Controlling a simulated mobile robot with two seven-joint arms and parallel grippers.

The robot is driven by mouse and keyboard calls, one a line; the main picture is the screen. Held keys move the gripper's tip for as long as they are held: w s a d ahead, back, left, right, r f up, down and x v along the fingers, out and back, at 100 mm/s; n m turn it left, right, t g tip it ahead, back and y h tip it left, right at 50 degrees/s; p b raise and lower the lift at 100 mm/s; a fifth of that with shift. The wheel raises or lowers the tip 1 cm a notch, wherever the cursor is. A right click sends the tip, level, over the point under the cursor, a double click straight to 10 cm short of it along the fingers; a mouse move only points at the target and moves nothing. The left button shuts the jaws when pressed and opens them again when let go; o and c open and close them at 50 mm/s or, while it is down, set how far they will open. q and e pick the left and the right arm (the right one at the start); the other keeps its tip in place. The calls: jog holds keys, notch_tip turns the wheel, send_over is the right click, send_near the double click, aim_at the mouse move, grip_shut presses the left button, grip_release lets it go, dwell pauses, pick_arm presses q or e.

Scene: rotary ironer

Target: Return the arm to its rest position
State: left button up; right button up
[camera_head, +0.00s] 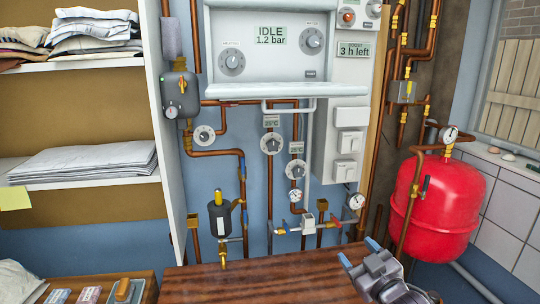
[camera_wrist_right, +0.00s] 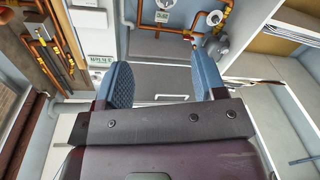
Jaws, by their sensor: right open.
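My right gripper (camera_head: 358,252) shows at the bottom right of the head view, over the right part of the wooden top. Its two blue fingers stand apart with nothing between them. In the right wrist view, the same gripper (camera_wrist_right: 162,78) is open and empty, with pale cabinet surfaces behind the gap. My right arm's upper links are outside the head view. My left arm and gripper are not in view.
The ironer's white panel (camera_head: 268,50) reads "IDLE 1.2 bar". Copper pipes, dials and valves (camera_head: 308,222) line the wall behind the wooden top (camera_head: 250,282). A red tank (camera_head: 437,208) stands at right. Shelves (camera_head: 85,178) hold folded linen at left. The wooden top's middle is clear.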

jog(key=s+d+f+m+g+h, duration=0.2)
jog(key=s+d+f+m+g, duration=0.1)
jog(key=s+f, duration=1)
jog(key=s+d+f+m+g+h, duration=0.3)
jog(key=s+d+f, duration=0.2)
jog(key=s+f, duration=0.8)
jog(key=shift+s+f+m+h, duration=0.3)
jog(key=shift+s+f+m, duration=0.05)
jog(key=shift+s+m, duration=0.05)
